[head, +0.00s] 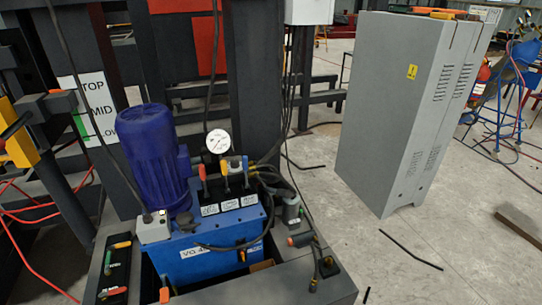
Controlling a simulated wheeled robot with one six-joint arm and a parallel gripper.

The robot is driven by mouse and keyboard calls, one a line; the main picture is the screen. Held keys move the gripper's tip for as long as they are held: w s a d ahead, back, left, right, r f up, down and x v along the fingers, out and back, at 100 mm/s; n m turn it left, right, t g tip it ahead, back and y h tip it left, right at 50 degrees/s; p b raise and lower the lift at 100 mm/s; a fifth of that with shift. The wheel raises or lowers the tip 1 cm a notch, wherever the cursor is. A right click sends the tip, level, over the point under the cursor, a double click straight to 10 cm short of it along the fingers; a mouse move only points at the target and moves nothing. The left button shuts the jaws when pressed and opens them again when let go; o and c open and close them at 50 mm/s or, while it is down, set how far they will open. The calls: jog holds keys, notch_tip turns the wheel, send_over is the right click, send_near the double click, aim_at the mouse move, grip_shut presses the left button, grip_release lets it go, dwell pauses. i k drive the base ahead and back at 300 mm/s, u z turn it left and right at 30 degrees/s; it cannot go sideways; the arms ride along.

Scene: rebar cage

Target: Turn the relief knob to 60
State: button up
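A blue hydraulic power unit (205,262) with a dark blue motor (152,155) stands at the lower middle of the head view. A round white pressure gauge (218,141) sits above its valve block; its reading is too small to tell. Several levers stand on the block, one with a red handle (201,172) and one with a blue end (245,164). A dark fitting with a red-orange end (299,240) lies at the unit's right. I cannot tell for sure which part is the relief knob, nor its setting. My gripper is not in view.
A tray of hand tools (115,268) lies left of the unit. A tall grey cabinet (400,110) stands at the right. Black hoses loop around the unit's right side. Dark rods (410,250) lie on the otherwise mostly clear floor there.

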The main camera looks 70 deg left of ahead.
aim_at(235, 164)
jog(key=u, duration=0.3)
jog(key=i, duration=1.05)
jog(key=u, duration=1.55)
jog(key=i, duration=0.85)
jog(key=u, duration=0.75)
